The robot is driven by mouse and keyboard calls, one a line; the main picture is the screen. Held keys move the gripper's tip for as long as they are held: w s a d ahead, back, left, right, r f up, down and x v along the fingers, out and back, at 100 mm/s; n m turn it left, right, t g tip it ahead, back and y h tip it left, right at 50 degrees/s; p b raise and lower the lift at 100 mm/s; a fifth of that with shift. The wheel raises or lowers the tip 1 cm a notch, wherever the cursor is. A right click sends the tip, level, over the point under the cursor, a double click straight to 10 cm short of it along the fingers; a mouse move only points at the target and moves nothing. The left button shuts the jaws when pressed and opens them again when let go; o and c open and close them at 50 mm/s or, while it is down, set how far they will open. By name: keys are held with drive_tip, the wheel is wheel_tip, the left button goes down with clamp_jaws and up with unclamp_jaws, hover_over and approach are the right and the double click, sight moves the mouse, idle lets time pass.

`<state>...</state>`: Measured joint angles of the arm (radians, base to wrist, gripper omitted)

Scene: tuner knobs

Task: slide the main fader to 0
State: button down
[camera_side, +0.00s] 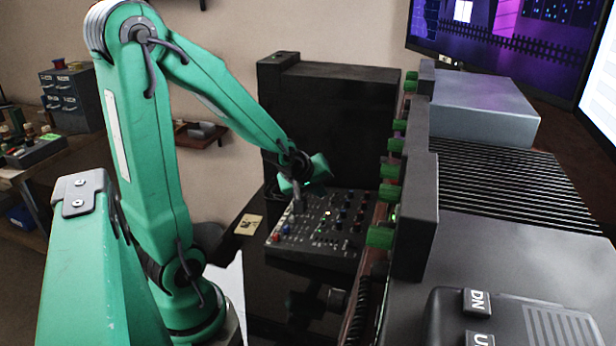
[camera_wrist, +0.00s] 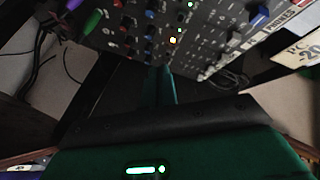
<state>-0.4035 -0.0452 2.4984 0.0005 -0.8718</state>
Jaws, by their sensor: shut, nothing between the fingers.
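The mixer panel (camera_side: 325,222) is a dark box with rows of coloured knobs, lying on the dark bench in front of my arm. It also fills the top of the wrist view (camera_wrist: 205,45). A blue cap (camera_wrist: 258,15) stands on the panel at upper right in the wrist view; I cannot tell whether it is the main fader. Its scale marks are too small to read. My gripper (camera_side: 298,208) is over the panel's left part, pointing down. In the wrist view its fingers (camera_wrist: 158,75) are together and empty, below the knob rows. Contact with the panel cannot be told.
A tall black cabinet (camera_side: 325,120) stands behind the panel. Green knobs (camera_side: 380,237) stick out from the rack on the right, close to the panel. A tan card (camera_side: 248,224) lies left of the panel. Cables (camera_wrist: 72,65) hang at the left of the wrist view.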

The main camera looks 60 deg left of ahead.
drive_tip(key=c, duration=1.7)
unclamp_jaws()
drive_tip(key=n+g+h, duration=0.3)
drive_tip(key=n+g, duration=0.4)
drive_tip(key=n, duration=0.5)
hover_over(276, 235)
drive_tip(key=shift+f, duration=0.55)
drive_tip(key=shift+f, duration=0.15)
drive_tip(key=shift+f, duration=3.75)
clamp_jaws()
